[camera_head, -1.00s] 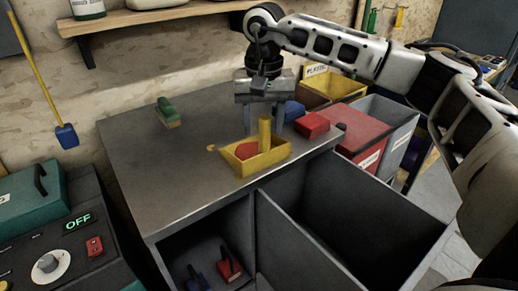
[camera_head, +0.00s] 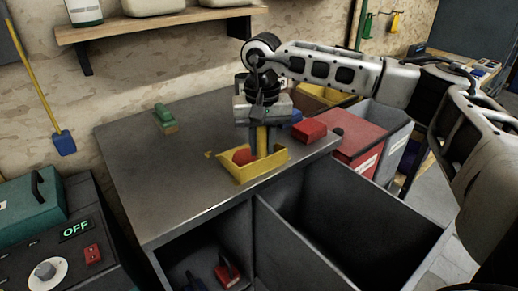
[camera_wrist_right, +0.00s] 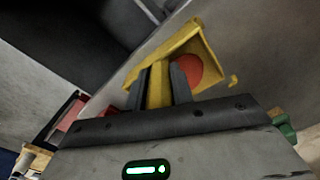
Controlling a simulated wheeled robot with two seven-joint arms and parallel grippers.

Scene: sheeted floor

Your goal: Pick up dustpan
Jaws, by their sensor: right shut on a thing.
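The yellow dustpan (camera_head: 240,171) stands on the grey tabletop near its front edge, with its handle pointing up. A red round thing (camera_head: 243,156) lies in its pan. My right gripper (camera_head: 262,144) is above the pan with its fingers pointing down, shut on the upright handle. In the right wrist view the yellow handle (camera_wrist_right: 159,85) sits between the two dark fingers, and the pan (camera_wrist_right: 212,50) lies beyond the fingertips. I cannot tell whether the pan is clear of the tabletop. My left gripper is not in view.
A green brush (camera_head: 165,117) lies at the table's back left. A red block (camera_head: 309,131) and a blue thing (camera_head: 297,116) are right of the dustpan. Open grey compartments (camera_head: 340,215) are in front, and red and grey bins stand at the right.

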